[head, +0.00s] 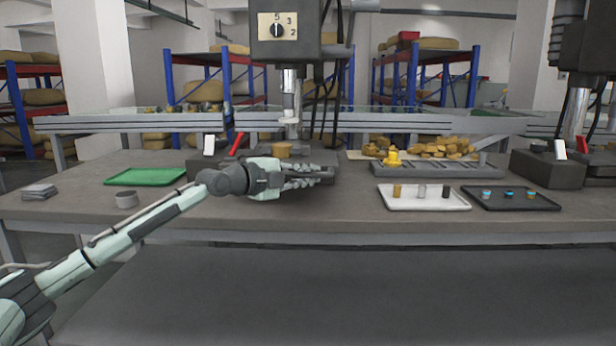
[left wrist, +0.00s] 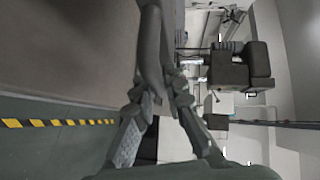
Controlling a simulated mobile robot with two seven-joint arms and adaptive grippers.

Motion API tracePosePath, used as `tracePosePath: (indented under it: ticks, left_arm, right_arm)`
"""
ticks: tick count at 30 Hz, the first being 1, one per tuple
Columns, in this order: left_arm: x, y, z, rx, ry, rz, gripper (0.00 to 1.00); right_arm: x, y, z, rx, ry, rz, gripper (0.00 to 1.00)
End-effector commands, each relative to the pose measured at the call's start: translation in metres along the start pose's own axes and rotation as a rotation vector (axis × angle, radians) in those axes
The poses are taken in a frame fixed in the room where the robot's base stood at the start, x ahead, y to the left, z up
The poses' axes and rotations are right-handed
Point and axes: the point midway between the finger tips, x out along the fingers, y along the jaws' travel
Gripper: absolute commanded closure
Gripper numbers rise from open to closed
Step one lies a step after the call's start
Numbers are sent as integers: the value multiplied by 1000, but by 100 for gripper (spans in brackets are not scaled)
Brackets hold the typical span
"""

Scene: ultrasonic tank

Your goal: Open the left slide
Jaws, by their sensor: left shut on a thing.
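My left gripper (head: 318,173) reaches from the left to the front of the left machine's dark base (head: 205,163). It is shut on a grey bar-like part, which I take to be the left slide; my fingers hide most of it in the head view. In the left wrist view the gripper (left wrist: 166,78) has its fingers close together around this long grey slide (left wrist: 151,45). How far the slide stands out cannot be told. My right gripper is not in view.
A green tray (head: 145,177) and a small grey ring (head: 127,199) lie left of the gripper. A white tray (head: 425,204) with small cylinders and a black tray (head: 540,204) lie to the right. The left machine's head (head: 284,55) hangs above. The table front (head: 300,218) is clear.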

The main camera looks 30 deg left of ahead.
Motion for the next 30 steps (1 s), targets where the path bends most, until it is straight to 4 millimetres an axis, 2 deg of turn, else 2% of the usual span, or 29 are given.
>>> tracePosePath:
  ticks: [11, 12, 17, 26, 30]
  left_arm:
    - [0, -2, 1, 0, -2, -5, 100]
    - [0, -2, 1, 0, -2, -5, 87]
    - [0, -2, 1, 0, -2, -5, 67]
    - [-1, -1, 1, 0, -1, -3, 67]
    - [-7, 0, 2, 0, -4, -1, 67]
  right_arm:
    - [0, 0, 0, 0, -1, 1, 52]
    - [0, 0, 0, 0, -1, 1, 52]
    - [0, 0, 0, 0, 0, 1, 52]
    - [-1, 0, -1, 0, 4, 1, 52]
    - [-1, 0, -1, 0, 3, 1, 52]
